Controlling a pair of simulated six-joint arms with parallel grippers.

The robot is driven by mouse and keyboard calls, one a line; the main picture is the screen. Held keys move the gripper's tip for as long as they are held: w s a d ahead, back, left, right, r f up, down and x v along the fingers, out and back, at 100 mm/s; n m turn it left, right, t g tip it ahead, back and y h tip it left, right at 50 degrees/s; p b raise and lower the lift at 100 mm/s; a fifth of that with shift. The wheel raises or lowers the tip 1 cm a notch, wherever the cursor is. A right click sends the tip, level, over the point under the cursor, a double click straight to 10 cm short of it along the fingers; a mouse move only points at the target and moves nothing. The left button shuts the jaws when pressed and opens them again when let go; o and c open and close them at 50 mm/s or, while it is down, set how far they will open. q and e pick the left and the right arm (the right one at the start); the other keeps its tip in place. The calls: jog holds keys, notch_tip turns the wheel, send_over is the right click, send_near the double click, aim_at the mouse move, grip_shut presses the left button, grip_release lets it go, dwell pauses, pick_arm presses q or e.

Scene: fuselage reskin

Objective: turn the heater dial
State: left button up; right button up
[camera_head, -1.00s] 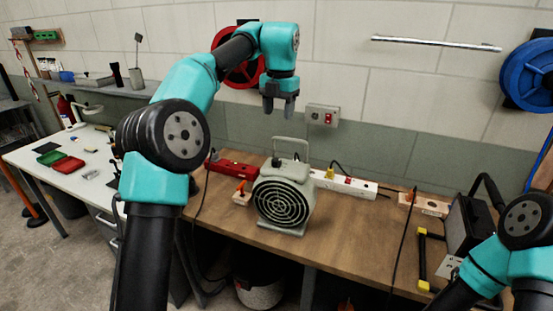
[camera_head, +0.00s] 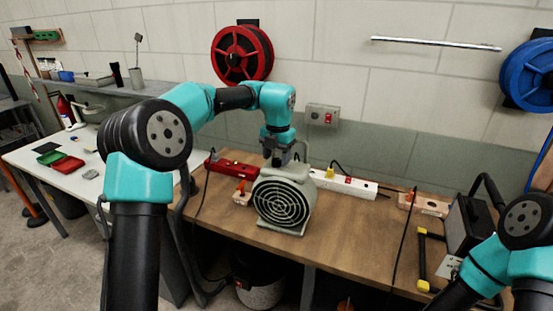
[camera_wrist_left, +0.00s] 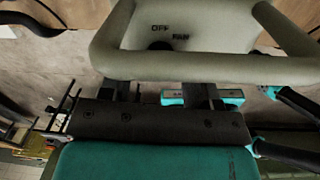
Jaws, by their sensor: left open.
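The grey-green fan heater (camera_head: 284,200) stands on the wooden bench with its round black grille facing me. My left gripper (camera_head: 279,160) is open and points down just above the heater's top, close to its carry handle. In the left wrist view the handle (camera_wrist_left: 200,68) crosses in front of my finger tips, and the heater's top (camera_wrist_left: 205,22) shows the words OFF and FAN. A dark round spot (camera_wrist_left: 160,45), perhaps the dial, is partly hidden behind the handle. In the head view the gripper hides the dial. My right gripper is out of view.
A red power strip (camera_head: 231,168) lies left of the heater and a white one (camera_head: 344,184) right of it. A black machine (camera_head: 468,225) stands at the bench's right. Cables hang over the front edge. The bench (camera_head: 350,230) right of the heater is mostly clear.

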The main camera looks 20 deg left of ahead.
pick_arm(q)
jog(key=shift+f, duration=0.65)
jog(key=c, duration=0.9)
jog(key=shift+n, duration=2.2)
jog(key=o, duration=0.9)
